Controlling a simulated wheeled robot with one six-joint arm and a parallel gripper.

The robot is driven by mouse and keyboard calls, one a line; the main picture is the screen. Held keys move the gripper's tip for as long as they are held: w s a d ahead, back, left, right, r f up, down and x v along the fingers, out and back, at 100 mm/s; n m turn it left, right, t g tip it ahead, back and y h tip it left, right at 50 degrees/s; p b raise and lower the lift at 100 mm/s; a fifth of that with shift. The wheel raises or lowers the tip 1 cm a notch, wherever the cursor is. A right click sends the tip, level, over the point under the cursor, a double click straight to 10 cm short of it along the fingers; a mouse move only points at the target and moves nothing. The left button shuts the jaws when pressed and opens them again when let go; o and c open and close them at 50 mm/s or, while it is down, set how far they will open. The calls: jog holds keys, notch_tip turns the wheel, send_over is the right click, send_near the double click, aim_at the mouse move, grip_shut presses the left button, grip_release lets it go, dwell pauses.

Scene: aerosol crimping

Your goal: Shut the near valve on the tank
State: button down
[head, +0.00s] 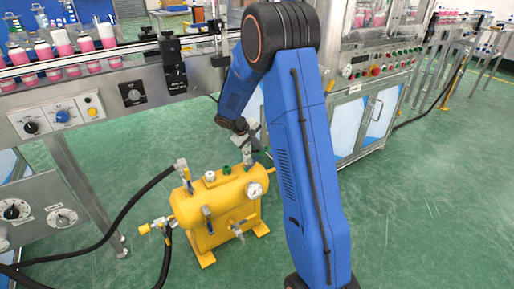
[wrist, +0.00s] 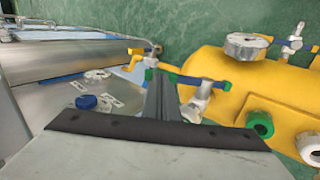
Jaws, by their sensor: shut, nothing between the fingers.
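The yellow tank (head: 228,192) stands on the green floor in the head view, with several valves, fittings and a gauge (head: 254,190) on it. It fills the right of the wrist view (wrist: 225,72). My gripper (wrist: 165,88) is shut and empty beside a valve with a blue lever (wrist: 192,80) and silver body (wrist: 201,93). The lever passes close to or behind the fingertips; I cannot tell whether they touch. I cannot tell which valve is the near one.
Black hoses (head: 128,208) run from the tank's left side across the floor. A conveyor (head: 105,62) with pink bottles stands behind left, and a steel cabinet (head: 362,112) behind right.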

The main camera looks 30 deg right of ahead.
aim_at(266, 151)
jog(key=shift+d+f+y, duration=0.4)
jog(key=shift+d+y, duration=0.15)
jog(key=shift+y, duration=0.2)
jog(key=shift+d+f+y, duration=0.4)
jog(key=shift+d+y, duration=0.15)
jog(key=shift+y, duration=0.2)
jog(key=shift+d+f, duration=0.65)
jog(key=shift+f, duration=0.1)
jog(key=shift+d+f, duration=0.3)
jog(key=shift+f, duration=0.3)
jog(key=v, duration=1.7)
jog(key=shift+r, duration=0.3)
jog(key=shift+a, duration=0.15)
